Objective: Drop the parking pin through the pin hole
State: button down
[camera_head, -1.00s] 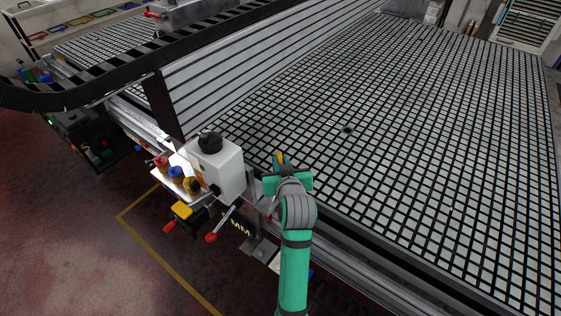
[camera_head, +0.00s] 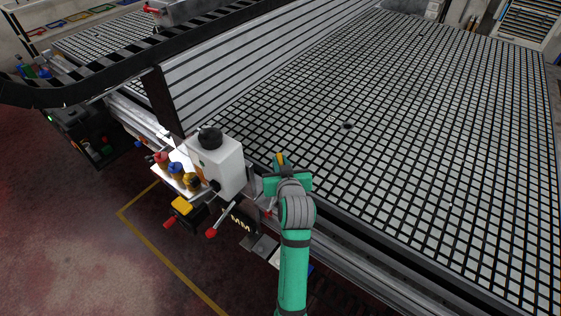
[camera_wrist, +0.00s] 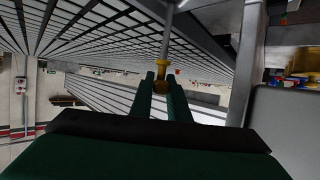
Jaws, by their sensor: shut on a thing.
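My gripper (camera_head: 284,170) is at the near edge of the gridded table, just right of the white box. In the wrist view its two green fingers (camera_wrist: 162,92) are shut on the parking pin. The pin's brass-coloured part (camera_wrist: 161,76) shows between the fingertips, and a thin grey rod (camera_wrist: 168,35) extends from it towards the picture's top. In the head view a small yellow piece (camera_head: 280,158) shows just beyond the gripper. I cannot pick out the pin hole in either view; my arm and gripper cover part of the table edge.
The white box (camera_head: 215,168) with a black knob stands close left of the gripper. Red, blue and yellow knobs (camera_head: 176,172) and red-tipped levers (camera_head: 211,233) sit beside it. The gridded table (camera_head: 400,140) is mostly clear, with one dark spot (camera_head: 348,126).

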notch_tip(320, 180, down, 8)
dwell(3.4)
jog(key=shift+r, duration=0.15)
jog(key=shift+r, duration=4.8)
